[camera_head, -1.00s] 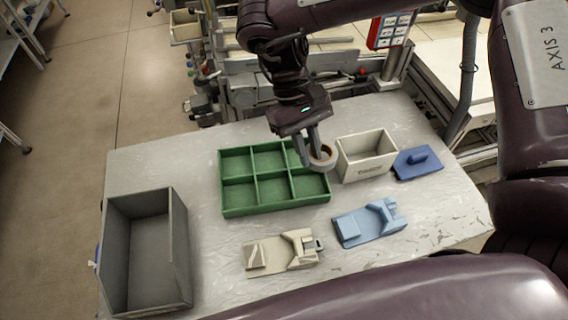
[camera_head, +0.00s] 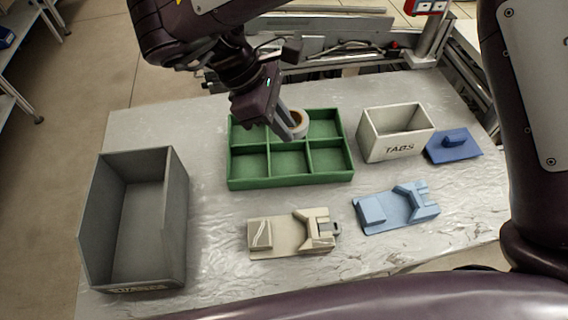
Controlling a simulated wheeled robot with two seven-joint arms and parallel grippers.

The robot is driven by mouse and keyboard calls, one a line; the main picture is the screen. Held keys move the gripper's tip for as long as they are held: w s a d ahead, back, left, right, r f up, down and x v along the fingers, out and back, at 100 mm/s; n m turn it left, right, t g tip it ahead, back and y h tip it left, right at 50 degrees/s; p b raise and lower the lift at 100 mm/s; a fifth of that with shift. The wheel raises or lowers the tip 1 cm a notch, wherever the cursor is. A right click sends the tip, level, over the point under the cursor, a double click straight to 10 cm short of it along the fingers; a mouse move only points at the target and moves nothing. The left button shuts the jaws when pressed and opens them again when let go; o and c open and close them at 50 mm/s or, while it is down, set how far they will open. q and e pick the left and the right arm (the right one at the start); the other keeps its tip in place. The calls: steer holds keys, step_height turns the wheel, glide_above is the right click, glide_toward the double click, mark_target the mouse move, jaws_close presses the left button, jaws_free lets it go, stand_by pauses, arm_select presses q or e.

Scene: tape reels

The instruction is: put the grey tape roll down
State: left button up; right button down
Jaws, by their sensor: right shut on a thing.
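The grey tape roll (camera_head: 298,124) shows as a pale ring with a brown core, over the back middle of the green compartment tray (camera_head: 290,182). My right gripper (camera_head: 287,130) is shut on the roll and partly hides it. The roll appears to be held above the tray, though its exact height and the compartment below it are hard to tell. The tray's visible compartments look empty. My left gripper is not in view.
A grey open bin (camera_head: 178,240) stands at the left. A beige tape dispenser (camera_head: 285,236) and a blue one (camera_head: 372,210) lie in front. A white box marked TABS (camera_head: 392,148) and a blue block with a handle (camera_head: 466,152) sit at the right. Bare table lies between bin and tray.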

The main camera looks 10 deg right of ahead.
step_height(320, 180, down, 14)
steer(key=shift+r+b, duration=0.25)
steer(key=shift+b, duration=0.1)
steer(key=shift+f, duration=0.1)
steer(key=c, duration=1.6)
jaws_free()
steer(key=shift+c, duration=0.2)
steer(key=shift+a+r+p, duration=0.15)
steer(key=shift+r+p, duration=0.3)
steer(key=shift+r, duration=0.15)
steer(key=p+v, duration=0.9)
steer(key=v, duration=0.2)
